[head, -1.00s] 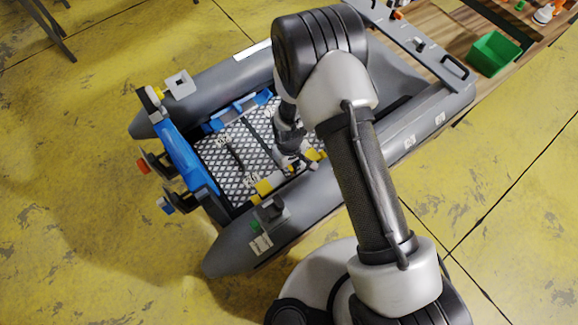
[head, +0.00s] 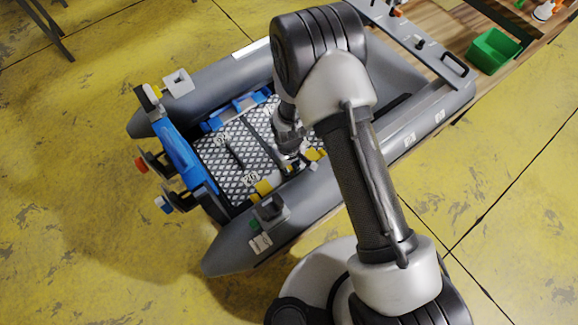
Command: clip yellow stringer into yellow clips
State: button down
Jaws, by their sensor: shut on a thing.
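My gripper (head: 294,166) is down inside the grey inflatable boat, near its near-side tube. It is shut on the yellow stringer (head: 312,154), of which only short yellow parts show beside the fingers. A yellow piece (head: 263,187), which looks like a yellow clip, sits along the near-side tube to the left of my gripper. My arm hides the right part of the stringer and any clips behind it. I cannot tell whether the stringer touches the clips.
The grey boat (head: 222,256) has a patterned floor (head: 218,158) and a blue transom (head: 184,157). A blue stringer (head: 238,110) lies along the far side. A green bin (head: 494,50) stands on a wooden surface at upper right. Yellow floor around is clear.

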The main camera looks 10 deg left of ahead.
aim_at(289, 167)
jog(key=shift+f+b, duration=1.1)
jog(key=shift+f, duration=0.3)
dwell(0.3)
jog(key=c, duration=1.5)
grip_release()
jog(key=shift+r, duration=0.1)
notch_tip(289, 167, up, 12)
jog(key=shift+r, duration=0.1)
